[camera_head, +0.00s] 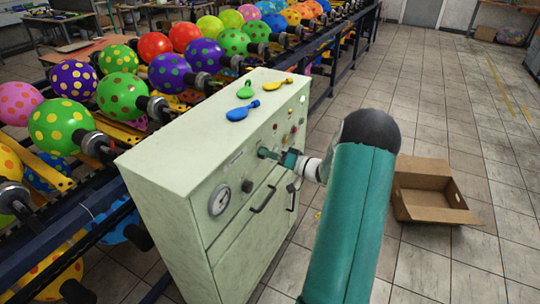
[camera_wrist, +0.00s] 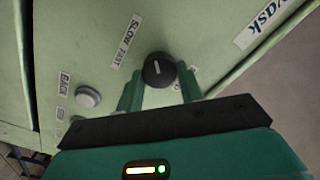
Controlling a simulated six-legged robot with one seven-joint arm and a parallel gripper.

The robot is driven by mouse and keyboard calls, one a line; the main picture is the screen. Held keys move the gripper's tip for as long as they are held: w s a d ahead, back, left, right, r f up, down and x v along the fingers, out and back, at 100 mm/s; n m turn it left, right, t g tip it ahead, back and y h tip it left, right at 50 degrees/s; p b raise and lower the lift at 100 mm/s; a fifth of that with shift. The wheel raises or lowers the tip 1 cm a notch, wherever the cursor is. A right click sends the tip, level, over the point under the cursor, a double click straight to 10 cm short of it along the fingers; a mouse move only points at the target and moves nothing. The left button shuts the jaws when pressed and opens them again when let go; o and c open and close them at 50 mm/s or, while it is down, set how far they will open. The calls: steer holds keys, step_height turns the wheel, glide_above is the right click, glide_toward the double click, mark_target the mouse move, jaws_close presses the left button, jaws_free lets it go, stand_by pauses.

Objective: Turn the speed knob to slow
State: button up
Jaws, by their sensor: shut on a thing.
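The speed knob (camera_wrist: 158,66) is a round black knob with a short white pointer line, on the pale green face of the control cabinet. A label reading SLOW FAST (camera_wrist: 126,41) lies beside it, up and to the left. The pointer line runs nearly upright in the wrist view. My gripper (camera_wrist: 160,80) has its two green fingers on either side of the knob, shut on it. In the head view my gripper (camera_head: 272,154) is at the cabinet's front face, and the knob is hidden there.
The cabinet (camera_head: 160,160) has a dial gauge (camera_head: 220,199), door handles and several small buttons; a white button (camera_wrist: 88,97) by a BACK label is near my fingers. Deflated balloons lie on top. A balloon rack stands behind. An open cardboard box (camera_head: 430,197) is on the floor at right.

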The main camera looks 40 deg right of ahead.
stand_by(0.3)
steer(key=o, duration=1)
steer(key=v, duration=1.3)
steer(key=shift+s, duration=0.4)
steer(key=shift+r, duration=0.1)
